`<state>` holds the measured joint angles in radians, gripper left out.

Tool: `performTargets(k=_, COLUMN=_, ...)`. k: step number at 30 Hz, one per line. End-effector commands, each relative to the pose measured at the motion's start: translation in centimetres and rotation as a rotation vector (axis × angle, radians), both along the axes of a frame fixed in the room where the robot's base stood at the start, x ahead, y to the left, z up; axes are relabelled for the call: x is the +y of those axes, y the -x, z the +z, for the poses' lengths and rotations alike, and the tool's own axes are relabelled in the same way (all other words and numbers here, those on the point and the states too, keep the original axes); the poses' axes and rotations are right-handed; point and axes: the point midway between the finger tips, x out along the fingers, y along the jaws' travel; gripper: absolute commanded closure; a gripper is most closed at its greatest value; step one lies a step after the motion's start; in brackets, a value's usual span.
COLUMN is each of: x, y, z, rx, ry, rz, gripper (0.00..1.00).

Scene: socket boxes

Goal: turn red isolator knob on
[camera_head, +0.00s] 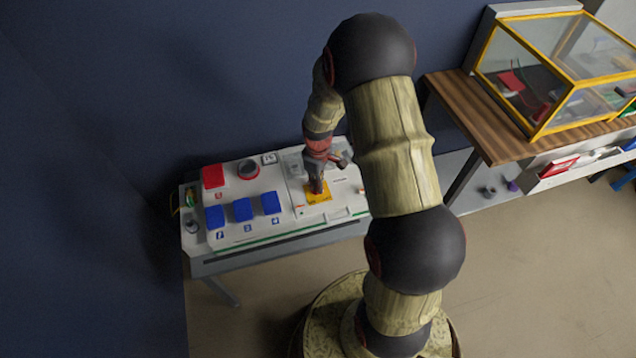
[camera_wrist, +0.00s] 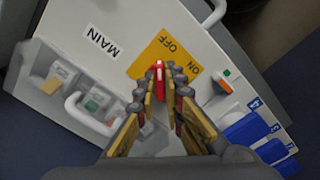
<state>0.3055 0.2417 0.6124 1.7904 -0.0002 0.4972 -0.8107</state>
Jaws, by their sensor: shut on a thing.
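The red isolator knob (camera_wrist: 157,72) sits on a yellow plate marked ON and OFF in the wrist view, beside a MAIN label. My gripper (camera_wrist: 164,78) is shut on the knob, with a fingertip on each side of it. A white mark shows on the knob's top. In the head view my gripper (camera_head: 317,187) points down at the yellow plate (camera_head: 318,198) on the panel, and hides the knob there.
Blue covers (camera_head: 243,209) and a red block (camera_head: 213,176) stand on the panel left of my gripper. Clear covers with a white handle (camera_wrist: 88,118) lie close to my fingers. A wooden table (camera_head: 490,130) with a yellow-framed glass case (camera_head: 560,65) stands at right.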

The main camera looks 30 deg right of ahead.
Motion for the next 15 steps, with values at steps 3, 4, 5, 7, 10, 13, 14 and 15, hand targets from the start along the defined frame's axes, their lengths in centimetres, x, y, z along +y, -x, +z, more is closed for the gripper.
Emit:
performTargets(k=3, x=-0.02, y=-0.01, z=0.01, rx=0.000, ry=0.000, rz=0.000, gripper=1.00)
performTargets(k=4, x=-0.02, y=-0.01, z=0.01, rx=0.000, ry=0.000, rz=0.000, gripper=1.00)
performTargets(k=5, x=-0.02, y=-0.01, z=0.01, rx=0.000, ry=0.000, rz=0.000, gripper=1.00)
performTargets(k=7, x=-0.02, y=-0.02, z=0.01, rx=0.000, ry=0.000, rz=0.000, gripper=1.00)
performTargets(k=10, x=-0.02, y=-0.01, z=0.02, rx=0.000, ry=0.000, rz=-0.003, gripper=1.00)
performTargets(k=13, x=0.00, y=0.01, z=0.05, rx=0.000, ry=0.000, rz=-0.016, gripper=1.00)
performTargets(k=14, x=0.00, y=0.01, z=0.06, rx=0.000, ry=0.000, rz=-0.023, gripper=1.00)
performTargets(k=15, x=0.01, y=0.03, z=0.07, rx=0.000, ry=0.000, rz=-0.035, gripper=1.00)
